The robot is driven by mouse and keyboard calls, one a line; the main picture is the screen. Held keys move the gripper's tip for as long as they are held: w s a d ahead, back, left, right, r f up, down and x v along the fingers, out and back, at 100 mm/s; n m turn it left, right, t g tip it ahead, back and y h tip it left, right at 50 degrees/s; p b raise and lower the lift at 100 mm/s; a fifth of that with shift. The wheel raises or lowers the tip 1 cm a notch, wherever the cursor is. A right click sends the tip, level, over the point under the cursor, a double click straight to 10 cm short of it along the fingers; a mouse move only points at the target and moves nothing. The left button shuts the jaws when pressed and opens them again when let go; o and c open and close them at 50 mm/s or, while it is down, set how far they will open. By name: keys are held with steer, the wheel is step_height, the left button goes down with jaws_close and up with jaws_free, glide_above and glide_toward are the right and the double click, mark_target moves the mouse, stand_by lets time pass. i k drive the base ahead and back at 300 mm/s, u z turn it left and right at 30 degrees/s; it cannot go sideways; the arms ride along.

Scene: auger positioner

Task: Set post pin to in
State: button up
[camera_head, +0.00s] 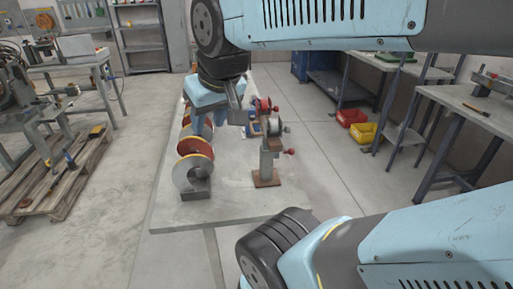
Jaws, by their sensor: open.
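A post (267,162) stands upright on a small brown foot near the front of a grey slab (235,209). A red knob (289,151) on a short stem juts from its right side; it may be the post pin. How far it is pushed in is too small to tell. A grey round part (275,127) sits at the post's top. Behind it, more red parts (263,105) are partly hidden. My gripper (237,112) is open, just left of and above the post top, apparently apart from the red knob. Its fingertips are hard to make out.
Grey and red discs (194,171) stand upright in a row left of the post. Red (351,117) and yellow (364,133) bins lie on the floor at right, beside a workbench (468,108). A pallet (58,170) lies at left. The slab's front is clear.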

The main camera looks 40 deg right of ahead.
mark_target(291, 152)
steer(key=u, duration=0.15)
steer(key=k, duration=2.6)
steer(key=z, duration=0.65)
steer(key=i, duration=1)
steer(key=u, duration=0.05)
